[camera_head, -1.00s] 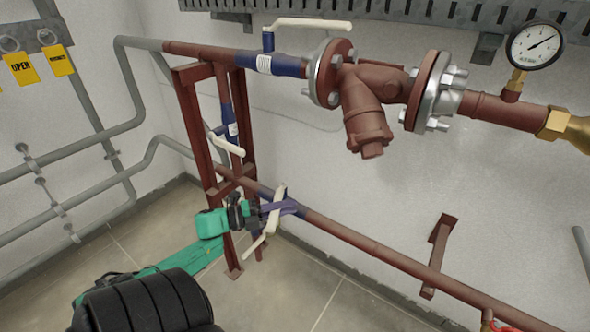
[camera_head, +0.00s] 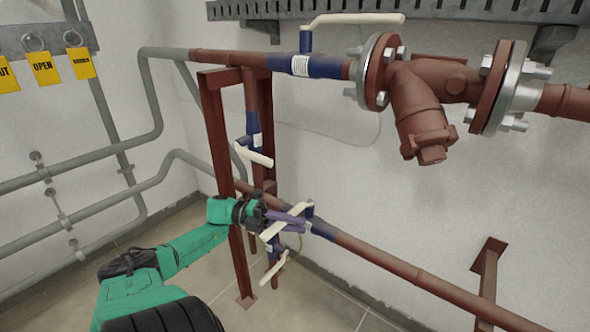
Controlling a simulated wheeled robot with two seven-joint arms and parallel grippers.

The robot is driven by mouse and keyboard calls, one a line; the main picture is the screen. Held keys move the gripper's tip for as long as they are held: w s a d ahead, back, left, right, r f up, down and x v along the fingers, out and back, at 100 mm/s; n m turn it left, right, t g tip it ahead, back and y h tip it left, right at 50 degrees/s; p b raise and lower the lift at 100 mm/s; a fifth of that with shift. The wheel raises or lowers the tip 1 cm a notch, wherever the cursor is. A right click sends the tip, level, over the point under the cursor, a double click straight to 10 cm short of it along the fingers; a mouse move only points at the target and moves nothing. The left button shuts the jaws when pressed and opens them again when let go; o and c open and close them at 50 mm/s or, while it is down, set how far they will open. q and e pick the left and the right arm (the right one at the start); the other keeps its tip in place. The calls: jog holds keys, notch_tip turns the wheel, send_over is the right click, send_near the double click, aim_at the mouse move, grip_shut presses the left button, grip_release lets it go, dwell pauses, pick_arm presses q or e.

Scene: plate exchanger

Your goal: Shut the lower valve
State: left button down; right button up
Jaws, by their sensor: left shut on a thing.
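The lower valve has a blue body (camera_head: 322,229) on the lower red-brown pipe, with a white lever handle (camera_head: 270,234) at its left. The lever slants from lower left up to the right, across the line of the pipe. My left gripper (camera_head: 294,221) reaches in from the left; its purple fingers are shut on the lever and hide its middle. My right gripper is not in view.
A second small valve with a white lever (camera_head: 278,268) hangs just below my gripper. Another white lever (camera_head: 254,156) sits above it on the vertical pipe, and an upper valve lever (camera_head: 355,19) is on the top pipe. A red-brown support frame (camera_head: 225,180) stands just behind my arm.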

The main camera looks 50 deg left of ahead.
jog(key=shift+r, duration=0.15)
pick_arm(q)
jog(key=c, duration=0.8)
grip_release()
jog(key=shift+a, duration=0.1)
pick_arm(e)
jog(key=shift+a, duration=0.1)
pick_arm(q)
jog(key=shift+a, duration=0.1)
pick_arm(e)
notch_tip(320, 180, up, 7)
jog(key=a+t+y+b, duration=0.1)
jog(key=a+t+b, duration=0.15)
jog(key=b, duration=0.35)
pick_arm(q)
jog(key=b+v, duration=0.4)
jog(key=v, duration=1)
jog(key=shift+s+a, duration=0.1)
jog(key=shift+s, duration=0.05)
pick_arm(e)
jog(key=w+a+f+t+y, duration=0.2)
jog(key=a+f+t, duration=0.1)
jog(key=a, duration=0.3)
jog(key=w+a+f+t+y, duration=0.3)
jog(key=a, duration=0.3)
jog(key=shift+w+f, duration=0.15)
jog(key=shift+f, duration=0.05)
